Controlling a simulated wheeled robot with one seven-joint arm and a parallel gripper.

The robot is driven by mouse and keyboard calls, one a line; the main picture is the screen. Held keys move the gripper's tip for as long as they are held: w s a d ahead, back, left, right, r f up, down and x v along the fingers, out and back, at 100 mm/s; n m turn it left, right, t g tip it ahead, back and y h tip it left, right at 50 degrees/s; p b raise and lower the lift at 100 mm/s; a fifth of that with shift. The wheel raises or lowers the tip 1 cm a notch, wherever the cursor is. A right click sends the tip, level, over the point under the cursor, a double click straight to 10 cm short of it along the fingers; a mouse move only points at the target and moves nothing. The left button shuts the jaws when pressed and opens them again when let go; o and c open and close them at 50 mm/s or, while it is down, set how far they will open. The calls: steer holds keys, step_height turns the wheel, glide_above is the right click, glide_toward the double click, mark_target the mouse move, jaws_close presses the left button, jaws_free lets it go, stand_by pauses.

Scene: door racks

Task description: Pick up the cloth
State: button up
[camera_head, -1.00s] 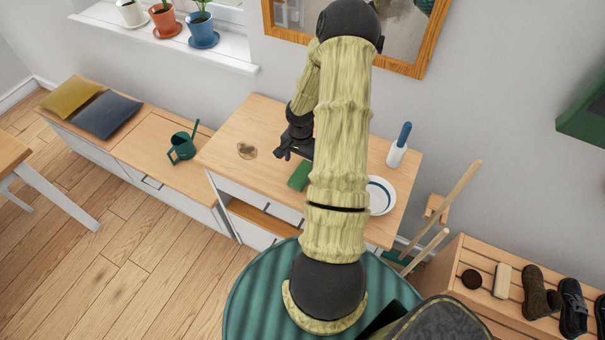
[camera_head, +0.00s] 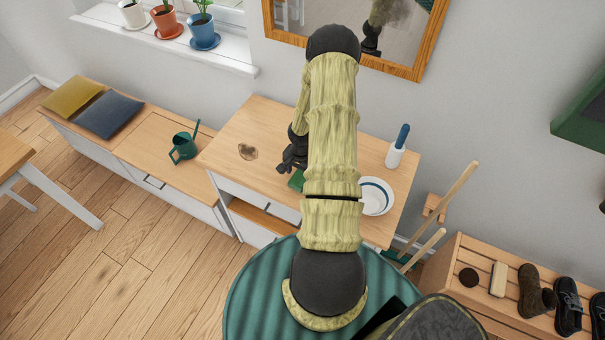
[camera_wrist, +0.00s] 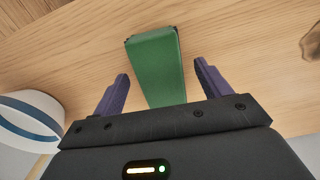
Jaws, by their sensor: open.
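The cloth (camera_wrist: 156,62) is a folded green strip lying on the wooden tabletop. In the wrist view it lies between and beyond the two purple fingers of my gripper (camera_wrist: 160,88), which are spread apart with nothing held. In the head view the cloth (camera_head: 296,181) shows only in part beside my arm, which hides the rest. My gripper (camera_head: 287,166) is close to it, over the table. I cannot tell whether the fingers touch the table.
A green watering can (camera_head: 183,147) stands on the bench at left. A mirror (camera_head: 385,28) hangs behind.

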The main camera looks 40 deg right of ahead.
mark_target(301, 175)
steer(key=shift+f, duration=0.7)
steer(key=c, duration=1.1)
steer(key=shift+o, duration=0.2)
steer(key=shift+r, duration=0.1)
step_height(301, 175, up, 10)
steer(key=shift+f+b, duration=0.1)
steer(key=shift+b, duration=0.95)
